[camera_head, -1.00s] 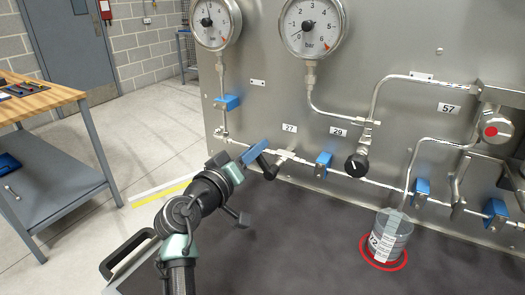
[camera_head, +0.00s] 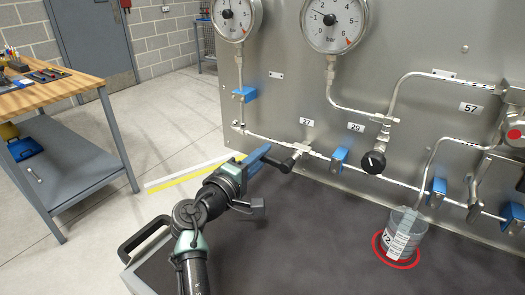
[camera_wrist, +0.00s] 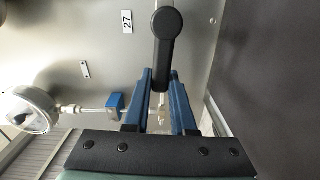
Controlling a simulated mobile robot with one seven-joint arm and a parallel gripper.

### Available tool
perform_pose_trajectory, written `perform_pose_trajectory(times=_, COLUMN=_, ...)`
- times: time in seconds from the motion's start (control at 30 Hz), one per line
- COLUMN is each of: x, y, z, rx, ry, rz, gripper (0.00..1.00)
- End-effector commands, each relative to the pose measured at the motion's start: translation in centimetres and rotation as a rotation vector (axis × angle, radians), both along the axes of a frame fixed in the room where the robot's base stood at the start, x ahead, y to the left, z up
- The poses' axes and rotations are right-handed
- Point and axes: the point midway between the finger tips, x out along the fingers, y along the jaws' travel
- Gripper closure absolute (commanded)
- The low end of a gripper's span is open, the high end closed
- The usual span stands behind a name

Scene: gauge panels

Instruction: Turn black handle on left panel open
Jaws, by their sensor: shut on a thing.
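The black handle (camera_head: 285,164) sits on the pipe below the label 27 (camera_head: 307,122), on the grey metal gauge panel (camera_head: 285,45). In the wrist view the handle (camera_wrist: 163,48) hangs straight down in the picture, a rounded bar with a round end. My gripper (camera_head: 265,151) has blue fingers and reaches the handle from the left in the head view. In the wrist view my gripper (camera_wrist: 160,76) is shut on the handle's lower part, one finger on each side. The far finger is partly hidden in the head view.
A black round knob (camera_head: 373,162) sits right of the handle, below label 29. Blue valve handles (camera_head: 340,158) line the pipe. A clear container (camera_head: 405,232) stands on the dark surface inside a red ring. A workbench (camera_head: 60,85) stands at left.

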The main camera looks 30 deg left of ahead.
Motion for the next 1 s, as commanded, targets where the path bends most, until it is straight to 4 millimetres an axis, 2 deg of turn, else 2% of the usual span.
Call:
perform_pose_trajectory(times=0.3, x=-0.01, y=0.01, z=-0.58, rx=-0.088, ry=0.003, rz=0.0, gripper=1.0)
perform_pose_trajectory(times=0.77, x=-0.02, y=0.03, z=-0.74, rx=-0.1, ry=0.004, rz=0.0, gripper=1.0)
perform_pose_trajectory(times=0.8, x=-0.03, y=0.03, z=-0.74, rx=-0.101, ry=0.004, rz=0.0, gripper=0.69)
perform_pose_trajectory(times=0.93, x=-0.02, y=0.03, z=-0.7, rx=-0.098, ry=0.004, rz=0.0, gripper=0.46)
perform_pose_trajectory(times=1.0, x=-0.02, y=0.03, z=-0.67, rx=-0.098, ry=0.004, rz=0.0, gripper=0.46)
